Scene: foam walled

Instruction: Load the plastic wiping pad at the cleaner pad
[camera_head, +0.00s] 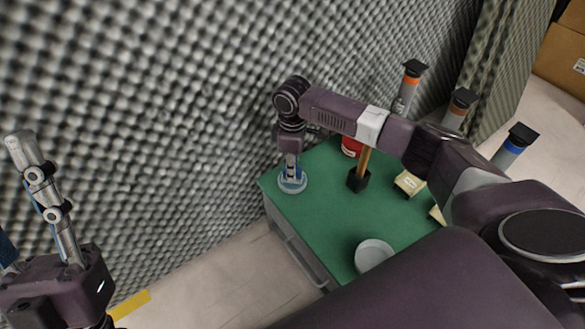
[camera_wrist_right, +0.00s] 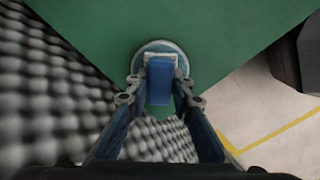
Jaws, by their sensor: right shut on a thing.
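My right gripper (camera_head: 292,172) points down over the far left corner of the green table. In the right wrist view, its two fingers (camera_wrist_right: 160,88) are shut on the plastic wiping pad, a blue block-like piece (camera_wrist_right: 158,86) with a pale end. Directly beyond the held piece is a round pale disc with a bluish rim (camera_wrist_right: 143,52), at the table corner; it also shows in the head view (camera_head: 298,187). I take this disc for the cleaner pad. Whether piece and disc touch is unclear. My left gripper (camera_head: 22,140) is raised at the left, seen side-on.
The green table top (camera_head: 320,215) holds a white round dish (camera_head: 374,254), a black block with an orange upright (camera_head: 358,181), a red can (camera_head: 351,147) and a pale box (camera_head: 408,184). Capped cylinders (camera_head: 407,88) stand behind. A foam wall (camera_head: 180,120) borders the table.

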